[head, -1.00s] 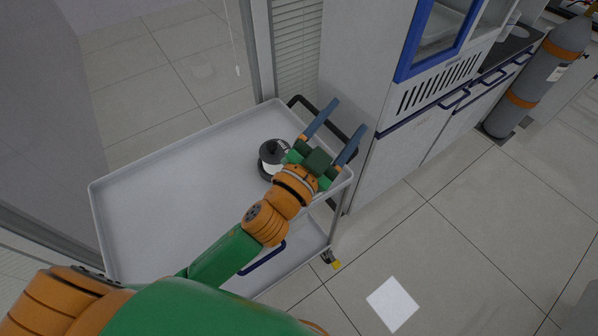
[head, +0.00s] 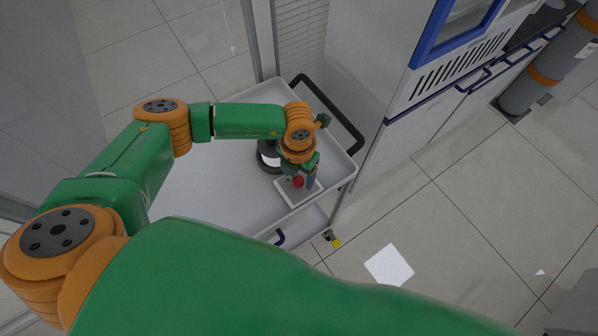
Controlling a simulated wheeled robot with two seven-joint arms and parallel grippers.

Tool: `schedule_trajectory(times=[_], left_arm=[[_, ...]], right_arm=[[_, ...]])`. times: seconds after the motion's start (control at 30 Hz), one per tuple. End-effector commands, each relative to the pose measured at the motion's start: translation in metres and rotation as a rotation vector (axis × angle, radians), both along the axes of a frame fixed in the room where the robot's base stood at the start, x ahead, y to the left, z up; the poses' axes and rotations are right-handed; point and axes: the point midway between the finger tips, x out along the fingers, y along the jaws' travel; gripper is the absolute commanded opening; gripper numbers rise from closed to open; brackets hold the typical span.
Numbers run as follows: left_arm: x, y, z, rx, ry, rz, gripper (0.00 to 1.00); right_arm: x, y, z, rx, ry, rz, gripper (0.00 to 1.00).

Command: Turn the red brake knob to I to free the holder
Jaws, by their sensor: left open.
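The red brake knob (head: 298,181) sits on a small pale box or plate (head: 297,198) near the right end of the white cart. My left gripper (head: 301,181) points down at the knob with its fingers open, close to or beside it. I cannot tell whether the fingers touch the knob. A black round holder (head: 266,158) stands on the cart just behind and left of the gripper, partly hidden by my left arm. The knob's markings are too small to read. My right gripper is not in view.
The cart's top (head: 225,215) is otherwise bare, with a raised rim. Its black handle (head: 335,112) stands at the far right end, close to a grey cabinet (head: 365,75). A gas cylinder (head: 545,75) stands at the upper right.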

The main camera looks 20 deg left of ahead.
Motion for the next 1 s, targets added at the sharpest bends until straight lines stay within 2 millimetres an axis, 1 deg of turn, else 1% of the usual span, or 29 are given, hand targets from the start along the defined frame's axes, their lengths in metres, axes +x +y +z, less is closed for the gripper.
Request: schedule_trajectory(times=[0.03, 0.13, 0.3, 0.33, 0.37, 0.4, 0.47, 0.5, 0.57, 0.6, 0.87, 1.0], left_arm=[[-0.0004, -0.0002, -0.0048, 0.0, 0.001, 0.001, 0.69], [-0.0003, -0.0004, -0.011, -0.001, -0.001, -0.002, 0.69], [-0.0003, -0.0007, -0.0117, -0.002, 0.0, -0.003, 0.69], [-0.0003, -0.0007, -0.0117, -0.002, 0.0, -0.003, 0.66], [-0.0003, -0.0008, -0.0116, -0.002, 0.0, -0.003, 0.58], [-0.0003, -0.0008, -0.0115, -0.003, 0.0, -0.003, 0.47], [-0.0002, -0.0008, -0.0115, -0.003, 0.0, -0.003, 0.31], [-0.0003, -0.0009, -0.0114, -0.003, 0.0, -0.003, 0.2], [-0.0003, -0.0009, -0.0113, -0.003, 0.0, -0.003, 0.04], [-0.0003, -0.0009, -0.0113, -0.003, 0.0, -0.003, 0.0], [0.0, -0.001, -0.012, -0.003, -0.001, -0.022, 0.0], [0.0004, -0.0011, -0.013, -0.004, -0.003, -0.077, 0.0]], right_arm=[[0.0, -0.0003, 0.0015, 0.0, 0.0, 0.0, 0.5], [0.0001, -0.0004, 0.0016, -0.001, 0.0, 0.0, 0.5], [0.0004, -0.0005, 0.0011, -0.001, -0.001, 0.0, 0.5], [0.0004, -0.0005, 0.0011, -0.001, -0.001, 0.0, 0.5], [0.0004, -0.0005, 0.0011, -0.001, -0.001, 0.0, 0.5], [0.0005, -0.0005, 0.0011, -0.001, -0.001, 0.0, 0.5], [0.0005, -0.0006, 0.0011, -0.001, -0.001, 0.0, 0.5], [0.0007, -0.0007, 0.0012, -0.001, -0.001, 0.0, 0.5], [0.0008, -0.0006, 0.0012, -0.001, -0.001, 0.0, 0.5], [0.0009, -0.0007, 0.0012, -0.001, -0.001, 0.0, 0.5], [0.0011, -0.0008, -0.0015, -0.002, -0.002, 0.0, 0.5], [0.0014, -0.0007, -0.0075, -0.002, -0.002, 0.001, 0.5]])
